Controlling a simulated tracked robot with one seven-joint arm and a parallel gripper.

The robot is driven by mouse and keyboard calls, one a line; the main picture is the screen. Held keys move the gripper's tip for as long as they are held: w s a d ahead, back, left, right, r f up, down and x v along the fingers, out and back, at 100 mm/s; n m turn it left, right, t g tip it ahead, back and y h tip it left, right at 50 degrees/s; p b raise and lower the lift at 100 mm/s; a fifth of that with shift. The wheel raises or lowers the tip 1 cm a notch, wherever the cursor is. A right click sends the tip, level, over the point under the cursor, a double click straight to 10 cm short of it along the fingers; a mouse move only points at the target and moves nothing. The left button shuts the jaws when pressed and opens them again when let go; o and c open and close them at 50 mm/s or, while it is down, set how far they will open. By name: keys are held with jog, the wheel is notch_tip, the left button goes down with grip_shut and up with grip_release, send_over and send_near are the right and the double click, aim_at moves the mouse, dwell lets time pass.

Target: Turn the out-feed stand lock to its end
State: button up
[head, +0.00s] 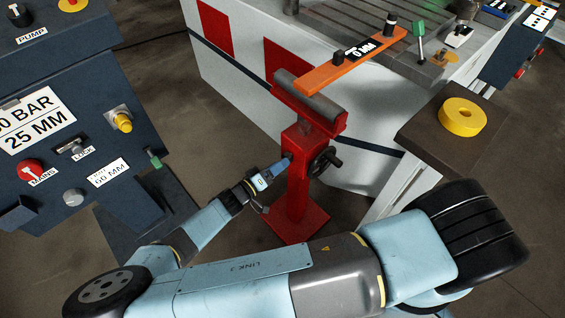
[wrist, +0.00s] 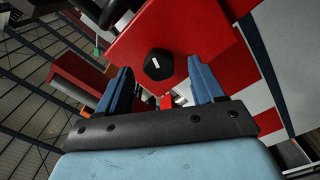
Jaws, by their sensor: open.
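The red out-feed stand (head: 298,185) stands upright with a grey roller (head: 308,97) on top. The lock is likely the black knob (wrist: 158,65) with a white mark, on the red face of the stand in the wrist view. In the head view I cannot make it out; my gripper is at that side. My gripper (wrist: 160,70) is open, its two blue fingers to either side of the knob in the picture. I cannot tell whether they touch it. In the head view my gripper (head: 281,165) reaches the stand's left side.
A black handwheel (head: 325,161) is on the stand's right side. An orange bar (head: 350,62) marked 0 MM lies above the roller. A dark control panel (head: 75,130) stands at left.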

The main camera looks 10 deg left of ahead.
jog(key=v, duration=1.1)
jog(key=w+d+n, duration=0.4)
jog(key=w+n, duration=0.1)
jog(key=n, duration=0.7)
jog(key=w+d+n, duration=0.4)
jog(key=w+n, duration=0.1)
jog(key=n, duration=0.8)
jog(key=shift+w+r, duration=0.15)
jog(key=shift+r, duration=0.1)
jog(key=shift+d, duration=0.1)
jog(key=shift+c, duration=0.3)
